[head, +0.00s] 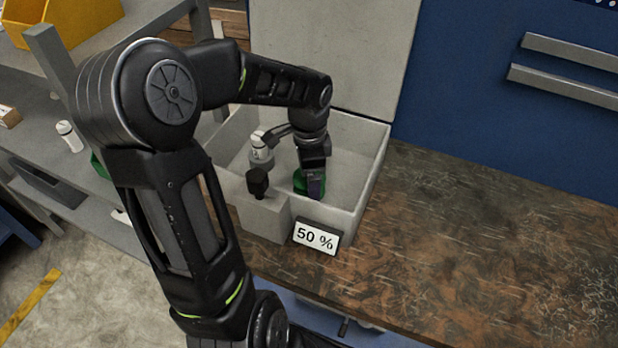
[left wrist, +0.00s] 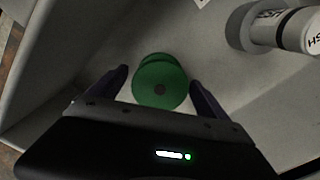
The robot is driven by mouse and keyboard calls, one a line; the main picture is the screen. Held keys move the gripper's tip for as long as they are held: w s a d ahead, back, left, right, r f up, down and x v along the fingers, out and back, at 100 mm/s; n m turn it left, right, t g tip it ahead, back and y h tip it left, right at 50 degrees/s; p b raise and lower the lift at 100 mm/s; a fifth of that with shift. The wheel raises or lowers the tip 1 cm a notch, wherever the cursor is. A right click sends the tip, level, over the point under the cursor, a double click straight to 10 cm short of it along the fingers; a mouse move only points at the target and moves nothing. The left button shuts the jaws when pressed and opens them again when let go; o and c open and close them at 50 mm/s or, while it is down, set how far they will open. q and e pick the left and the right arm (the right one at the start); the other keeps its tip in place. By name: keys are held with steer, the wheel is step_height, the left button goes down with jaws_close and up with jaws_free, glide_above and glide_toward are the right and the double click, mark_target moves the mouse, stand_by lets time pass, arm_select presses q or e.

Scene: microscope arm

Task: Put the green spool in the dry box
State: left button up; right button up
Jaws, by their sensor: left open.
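The green spool (head: 300,182) is inside the light grey dry box (head: 372,172), mostly hidden behind my left gripper in the head view. In the left wrist view the spool (left wrist: 160,82) rests on the box floor. My left gripper (head: 314,192) reaches down into the box. In the left wrist view its two fingers (left wrist: 158,88) are open, one on each side of the spool, with gaps visible between fingers and spool. The box lid (head: 335,50) stands raised at the back. My right gripper is not in view.
A grey and white canister (head: 260,148) stands in the box, left of the spool; it also shows in the left wrist view (left wrist: 270,28). A "50 %" sign (head: 316,237) and a block with a black knob (head: 262,215) are at the box front. The brown worktop (head: 480,240) is clear to the right.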

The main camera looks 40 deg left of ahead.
arm_select(q)
step_height(320, 180, up, 12)
steer(key=shift+r, duration=0.15)
stand_by(0.4)
steer(key=shift+s, duration=0.1)
stand_by(0.5)
